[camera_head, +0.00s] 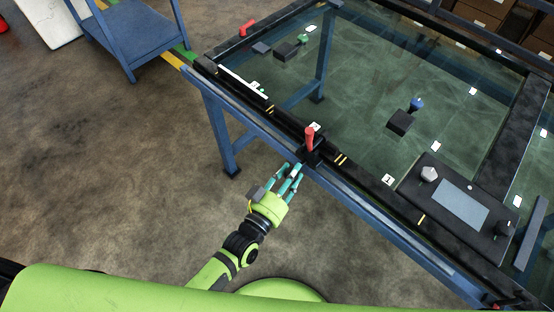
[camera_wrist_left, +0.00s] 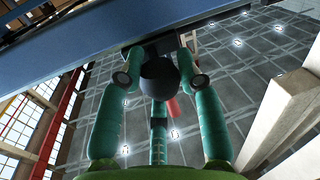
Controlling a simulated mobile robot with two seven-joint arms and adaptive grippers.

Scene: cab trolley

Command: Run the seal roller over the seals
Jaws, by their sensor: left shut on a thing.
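My left gripper (camera_head: 292,172) is at the near edge of the glass-topped table frame, beside a black block (camera_head: 315,155) with an upright red handle (camera_head: 310,137). In the left wrist view its teal fingers (camera_wrist_left: 160,85) close around a dark rounded thing (camera_wrist_left: 158,72), below the blue beam (camera_wrist_left: 120,38). I cannot tell whether this is the seal roller or part of the red-handled block. Yellow double marks (camera_head: 341,160) and white numbered labels (camera_head: 387,180) lie along the frame; I cannot tell which parts are the seals. My right gripper is not in view.
The glass panel (camera_head: 370,80) bears a dark block with a blue knob (camera_head: 416,103) and one with a green knob (camera_head: 303,39). A black panel (camera_head: 480,180) with a grey screen (camera_head: 461,206) is at the right. A blue trolley (camera_head: 135,45) stands upper left. The floor at left is clear.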

